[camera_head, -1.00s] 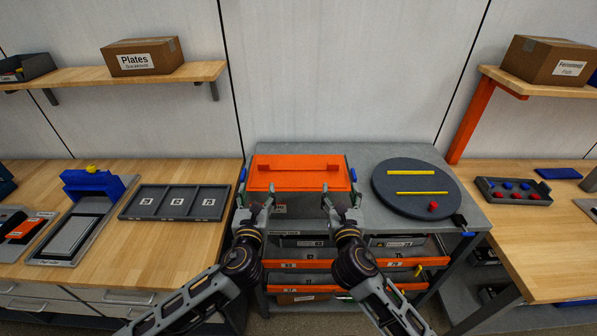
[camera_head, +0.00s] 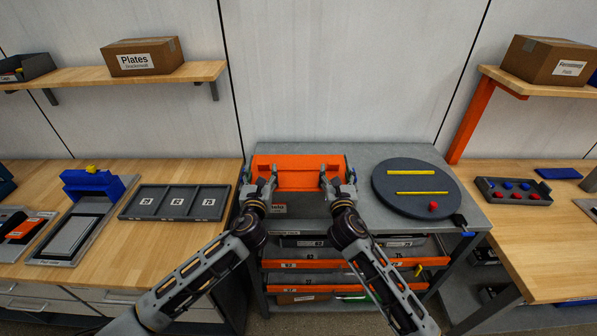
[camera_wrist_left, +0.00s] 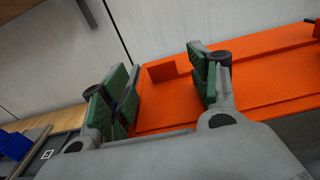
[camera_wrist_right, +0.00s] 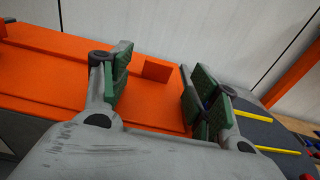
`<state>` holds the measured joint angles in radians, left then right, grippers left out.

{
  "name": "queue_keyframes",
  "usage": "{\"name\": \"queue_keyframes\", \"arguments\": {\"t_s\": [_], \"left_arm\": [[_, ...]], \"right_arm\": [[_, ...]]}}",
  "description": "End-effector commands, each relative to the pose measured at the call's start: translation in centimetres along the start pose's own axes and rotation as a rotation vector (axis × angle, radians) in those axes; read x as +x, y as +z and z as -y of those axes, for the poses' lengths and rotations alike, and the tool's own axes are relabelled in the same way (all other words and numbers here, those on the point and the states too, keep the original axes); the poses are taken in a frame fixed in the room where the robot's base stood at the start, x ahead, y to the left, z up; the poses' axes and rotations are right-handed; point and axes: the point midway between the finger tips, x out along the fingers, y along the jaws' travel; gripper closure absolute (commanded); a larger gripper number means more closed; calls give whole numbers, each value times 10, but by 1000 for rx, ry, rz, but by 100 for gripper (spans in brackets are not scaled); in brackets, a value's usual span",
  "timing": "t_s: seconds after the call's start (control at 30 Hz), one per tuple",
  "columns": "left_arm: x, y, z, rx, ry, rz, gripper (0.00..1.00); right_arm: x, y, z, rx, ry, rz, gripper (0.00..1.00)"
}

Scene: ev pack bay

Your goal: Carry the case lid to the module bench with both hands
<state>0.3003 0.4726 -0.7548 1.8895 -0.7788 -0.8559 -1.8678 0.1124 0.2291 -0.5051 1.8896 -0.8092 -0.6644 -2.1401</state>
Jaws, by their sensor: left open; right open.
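The orange case lid (camera_head: 298,170) lies flat at the back left of a grey workbench (camera_head: 390,155). My left gripper (camera_head: 264,186) is open over the lid's left end. In the left wrist view (camera_wrist_left: 162,90) one finger is beyond the lid's end edge and the other is over its orange top. My right gripper (camera_head: 338,186) is open over the right end. The right wrist view (camera_wrist_right: 160,85) shows the same straddling. Whether the fingers touch the lid is unclear. The front corners of the lid are partly hidden by my grippers. No label identifies the module bench.
A dark round plate (camera_head: 385,185) with yellow strips and a red knob is right of the lid. A wooden bench (camera_head: 130,225) at left holds a three-compartment tray (camera_head: 150,203) and a blue fixture (camera_head: 92,184). Another wooden bench (camera_head: 560,240) stands at right. Orange-fronted drawers (camera_head: 310,264) are below.

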Motion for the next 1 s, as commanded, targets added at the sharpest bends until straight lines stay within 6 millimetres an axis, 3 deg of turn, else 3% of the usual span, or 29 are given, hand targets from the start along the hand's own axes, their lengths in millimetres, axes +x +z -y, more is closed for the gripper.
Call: {"name": "queue_keyframes", "arguments": {"t_s": [0.4,0.9,1.0], "left_arm": [[38,0,1,-1,-1,-1,39],[45,0,0,-1,-1,-1,39],[45,0,0,-1,-1,-1,52]], "right_arm": [[38,0,0,1,0,1,39],[45,0,0,0,1,0,39],[45,0,0,0,1,0,52]]}}
